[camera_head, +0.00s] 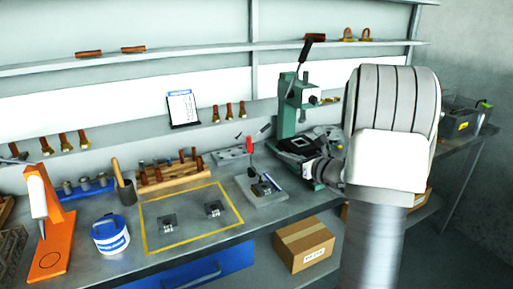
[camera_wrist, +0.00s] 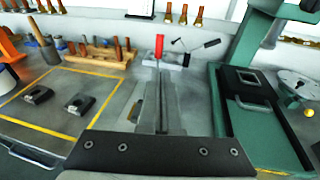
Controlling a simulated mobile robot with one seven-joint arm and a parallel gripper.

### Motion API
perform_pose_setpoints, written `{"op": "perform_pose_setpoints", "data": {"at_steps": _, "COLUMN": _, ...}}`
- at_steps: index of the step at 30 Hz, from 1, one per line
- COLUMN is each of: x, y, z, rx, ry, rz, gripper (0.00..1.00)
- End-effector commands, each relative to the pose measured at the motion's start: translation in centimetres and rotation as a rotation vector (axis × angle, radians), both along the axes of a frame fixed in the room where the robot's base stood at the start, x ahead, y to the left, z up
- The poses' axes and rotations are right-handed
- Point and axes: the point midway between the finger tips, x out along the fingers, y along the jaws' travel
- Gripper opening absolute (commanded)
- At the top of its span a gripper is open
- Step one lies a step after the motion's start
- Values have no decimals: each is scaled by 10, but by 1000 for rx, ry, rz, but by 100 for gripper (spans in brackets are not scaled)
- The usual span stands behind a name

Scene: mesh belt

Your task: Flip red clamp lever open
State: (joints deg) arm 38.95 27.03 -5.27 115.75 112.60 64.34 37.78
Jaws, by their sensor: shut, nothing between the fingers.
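The red clamp lever (camera_head: 249,145) stands upright on a grey fixture plate (camera_head: 262,197) near the bench's front right. In the wrist view the red lever (camera_wrist: 159,46) stands upright, beyond the fingertips and near the centre line. My gripper (camera_wrist: 160,88) is shut and empty, its fingers pointing towards the lever and apart from it. The fingers hide part of the clamp's base in the wrist view.
A green press (camera_head: 287,110) stands right of the clamp. A yellow-outlined area (camera_head: 190,236) with two small dark blocks lies to the left. A wooden rack (camera_head: 175,180), blue-white tub (camera_head: 110,234) and orange stand (camera_head: 50,245) are farther left. A cardboard box (camera_head: 303,245) sits below.

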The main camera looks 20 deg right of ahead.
Motion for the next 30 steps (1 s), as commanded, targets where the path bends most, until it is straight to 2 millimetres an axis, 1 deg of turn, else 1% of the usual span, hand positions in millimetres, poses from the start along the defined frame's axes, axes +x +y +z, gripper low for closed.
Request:
{"op": "perform_pose_setpoints", "data": {"at_steps": 5, "x": 3, "y": 1, "z": -1, "rx": -1, "ry": 1, "rz": 2, "gripper": 0}}
{"op": "perform_pose_setpoints", "data": {"at_steps": 8, "x": 11, "y": 4, "z": -2, "rx": -1, "ry": 1, "rz": 4, "gripper": 0}}
{"op": "perform_pose_setpoints", "data": {"at_steps": 11, "x": 27, "y": 8, "z": -6, "rx": -1, "ry": 2, "rz": 5, "gripper": 0}}
{"op": "perform_pose_setpoints", "data": {"at_steps": 21, "x": 96, "y": 25, "z": -18, "rx": -2, "ry": 1, "rz": 6, "gripper": 0}}
{"op": "perform_pose_setpoints", "data": {"at_steps": 24, "x": 113, "y": 28, "z": -20, "rx": -3, "ry": 1, "rz": 5, "gripper": 0}}
{"op": "perform_pose_setpoints", "data": {"at_steps": 27, "x": 124, "y": 31, "z": -22, "rx": -3, "ry": 0, "rz": 3, "gripper": 0}}
{"op": "perform_pose_setpoints", "data": {"at_steps": 30, "x": 131, "y": 32, "z": -23, "rx": -2, "ry": 2, "rz": 2, "gripper": 0}}
